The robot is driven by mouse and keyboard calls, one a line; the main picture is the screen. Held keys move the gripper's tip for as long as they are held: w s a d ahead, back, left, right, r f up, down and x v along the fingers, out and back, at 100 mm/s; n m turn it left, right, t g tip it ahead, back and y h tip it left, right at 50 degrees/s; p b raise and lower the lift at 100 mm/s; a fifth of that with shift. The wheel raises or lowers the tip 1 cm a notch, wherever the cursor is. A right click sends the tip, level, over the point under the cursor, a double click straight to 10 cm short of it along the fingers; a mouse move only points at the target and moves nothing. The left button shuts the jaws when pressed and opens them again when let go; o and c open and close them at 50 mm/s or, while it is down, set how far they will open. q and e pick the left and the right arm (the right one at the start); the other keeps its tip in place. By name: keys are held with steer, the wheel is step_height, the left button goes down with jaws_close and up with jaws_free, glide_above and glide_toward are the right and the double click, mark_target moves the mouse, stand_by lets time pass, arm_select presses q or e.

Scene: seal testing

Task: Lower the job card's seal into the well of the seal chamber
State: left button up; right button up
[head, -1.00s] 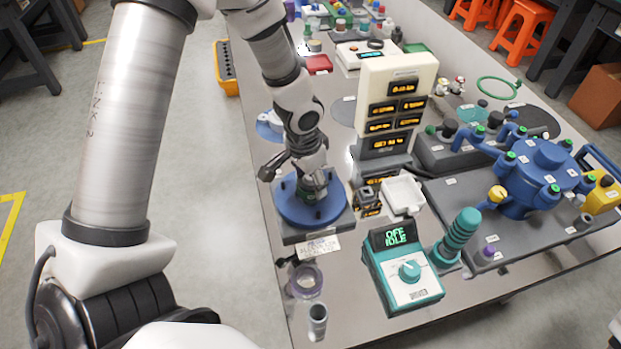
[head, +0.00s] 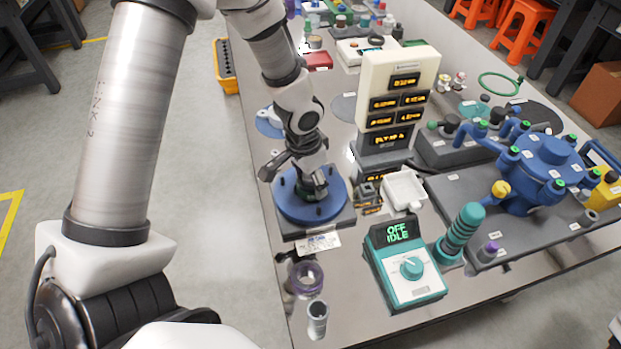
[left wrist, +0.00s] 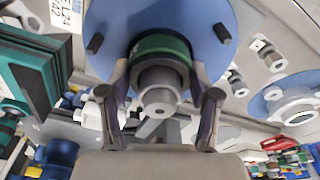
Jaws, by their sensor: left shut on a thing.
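The seal chamber (head: 283,207) is a blue round disc with dark studs on a dark square base, near the table's left edge. It also shows in the left wrist view (left wrist: 228,16). My left gripper (head: 316,190) is over the disc's middle, pointing down. In the left wrist view its two fingers (left wrist: 160,78) are shut on the seal (left wrist: 160,80), a stepped grey cylinder with a green band. The seal is in line with the disc's centre. The well is hidden behind it, so I cannot tell how deep the seal sits.
A teal control box (head: 408,270) reading "OFF IDLE" stands to the right. A cream display tower (head: 390,85) and a white tray (head: 405,187) stand behind it. A purple ring (head: 306,278) and a grey cup (head: 317,318) are in front of the chamber.

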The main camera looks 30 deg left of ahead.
arm_select(q)
steer(key=shift+f+b, duration=0.5)
steer(key=shift+f, duration=0.1)
steer(key=o, duration=1.4)
steer(key=shift+r, duration=0.15)
step_height(320, 180, up, 5)
steer(key=p, duration=0.4)
steer(key=shift+p, duration=0.35)
